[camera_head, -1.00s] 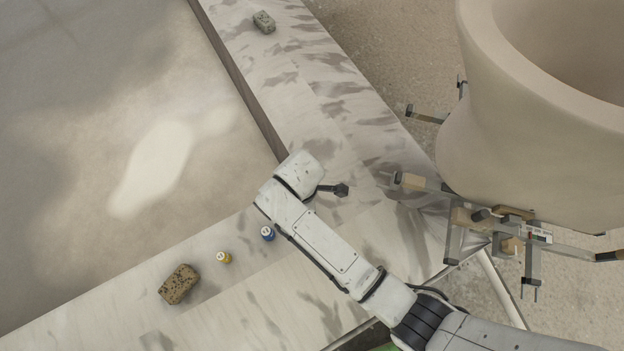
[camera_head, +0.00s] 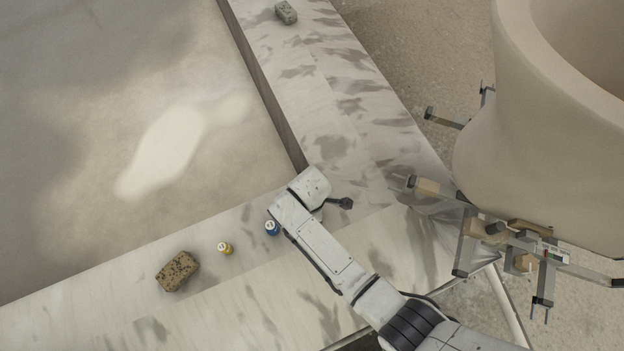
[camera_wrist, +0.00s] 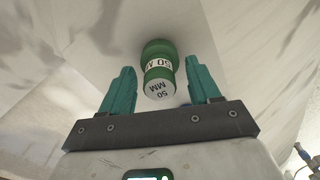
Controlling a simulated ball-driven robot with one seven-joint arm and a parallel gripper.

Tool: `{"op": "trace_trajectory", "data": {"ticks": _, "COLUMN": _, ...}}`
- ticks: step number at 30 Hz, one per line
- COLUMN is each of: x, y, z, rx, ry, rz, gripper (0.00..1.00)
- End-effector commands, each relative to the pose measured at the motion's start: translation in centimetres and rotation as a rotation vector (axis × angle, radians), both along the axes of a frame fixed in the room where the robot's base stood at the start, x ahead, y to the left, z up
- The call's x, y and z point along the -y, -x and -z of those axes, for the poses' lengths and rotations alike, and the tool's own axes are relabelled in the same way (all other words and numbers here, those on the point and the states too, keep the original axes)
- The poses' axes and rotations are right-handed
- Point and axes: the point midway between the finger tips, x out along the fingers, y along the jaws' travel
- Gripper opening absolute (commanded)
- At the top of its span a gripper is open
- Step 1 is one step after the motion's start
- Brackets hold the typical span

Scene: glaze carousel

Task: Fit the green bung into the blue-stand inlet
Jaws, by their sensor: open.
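The green bung (camera_wrist: 158,55) shows in the wrist view, with white bands and a white end face marked 50 MM. It lies between the two teal fingers of my gripper (camera_wrist: 161,66), with a visible gap on each side. My gripper is open and not closed on the bung. In the head view my gripper and the green bung are hidden by my arm. I cannot make out a blue stand or its inlet in either view.
On the pale ledge in the head view are a small blue piece (camera_head: 272,228) close beside my arm, a yellow piece (camera_head: 225,248) and a speckled brown block (camera_head: 177,271). A grey block (camera_head: 286,12) lies farther back. A large beige vessel (camera_head: 500,170) with metal clamps stands at right.

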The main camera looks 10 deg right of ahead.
Motion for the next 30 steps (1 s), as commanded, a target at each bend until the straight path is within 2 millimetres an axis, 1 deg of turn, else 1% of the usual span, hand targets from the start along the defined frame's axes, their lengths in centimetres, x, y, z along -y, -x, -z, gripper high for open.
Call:
{"op": "trace_trajectory", "data": {"ticks": 7, "x": 0.03, "y": -0.01, "z": 0.18, "rx": 0.001, "ry": 0.000, "rz": 0.000, "gripper": 0.62}}
{"op": "trace_trajectory", "data": {"ticks": 8, "x": 0.03, "y": -0.01, "z": 0.17, "rx": 0.001, "ry": 0.000, "rz": 0.000, "gripper": 0.60}}
{"op": "trace_trajectory", "data": {"ticks": 26, "x": 0.05, "y": 0.01, "z": 0.16, "rx": 0.000, "ry": 0.001, "rz": -0.001, "gripper": 0.02}}
{"op": "trace_trajectory", "data": {"ticks": 27, "x": 0.04, "y": 0.00, "z": 0.15, "rx": 0.001, "ry": 0.001, "rz": -0.001, "gripper": 0.00}}
{"op": "trace_trajectory", "data": {"ticks": 30, "x": 0.04, "y": 0.00, "z": 0.15, "rx": 0.001, "ry": 0.001, "rz": 0.000, "gripper": 0.00}}
